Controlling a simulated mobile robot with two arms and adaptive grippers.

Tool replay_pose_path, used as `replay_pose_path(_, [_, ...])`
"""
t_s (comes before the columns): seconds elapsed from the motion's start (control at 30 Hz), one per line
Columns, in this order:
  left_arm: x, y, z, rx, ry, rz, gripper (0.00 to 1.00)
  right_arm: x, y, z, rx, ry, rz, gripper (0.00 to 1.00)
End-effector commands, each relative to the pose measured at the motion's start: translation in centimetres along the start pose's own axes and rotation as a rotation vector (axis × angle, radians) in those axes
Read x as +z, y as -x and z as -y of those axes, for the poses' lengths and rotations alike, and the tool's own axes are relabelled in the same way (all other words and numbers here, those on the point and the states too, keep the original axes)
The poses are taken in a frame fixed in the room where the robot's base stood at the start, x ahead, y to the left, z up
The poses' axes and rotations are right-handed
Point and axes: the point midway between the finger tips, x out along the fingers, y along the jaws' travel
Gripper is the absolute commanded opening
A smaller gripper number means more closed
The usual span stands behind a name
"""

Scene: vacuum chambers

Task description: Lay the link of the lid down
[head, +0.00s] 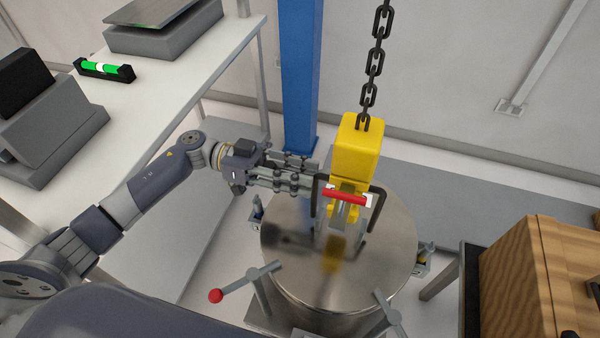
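The round steel lid (285,225) lies on the vacuum chamber in the head view. Its dark link (378,205) stands up from the lid, around the lower part of a yellow hook block (357,150). The block hangs on a black chain (369,95), and a red bar with pale ends (345,197) crosses its front. I cannot tell whether hook and link touch. My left gripper (314,179) reaches in from the left, with its fingertips at the link's left side. The view does not show whether its fingers close on the link. My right gripper is not in view.
A clamp lever with a red knob (216,295) sticks out at the chamber's front left. A blue column (302,75) stands behind. A white bench (150,105) holding a green level (104,69) is at the left. A wooden crate (545,285) is at the right.

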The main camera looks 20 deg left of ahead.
Motion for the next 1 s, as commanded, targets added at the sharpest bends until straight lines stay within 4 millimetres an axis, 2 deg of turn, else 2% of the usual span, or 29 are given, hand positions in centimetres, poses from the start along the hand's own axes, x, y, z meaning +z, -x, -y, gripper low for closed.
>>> replay_pose_path(0.03, [0.0, 0.02, 0.0, 0.0, 0.0, 0.0, 0.16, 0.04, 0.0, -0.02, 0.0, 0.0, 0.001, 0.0])
replay_pose_path(0.1, [0.0, 0.02, 0.0, 0.0, 0.0, 0.0, 0.0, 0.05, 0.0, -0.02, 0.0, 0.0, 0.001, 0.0])
replay_pose_path(1.0, [0.27, -0.65, -0.51, 0.015, -0.009, 0.001, 0.0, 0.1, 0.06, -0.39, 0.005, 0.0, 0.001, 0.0])
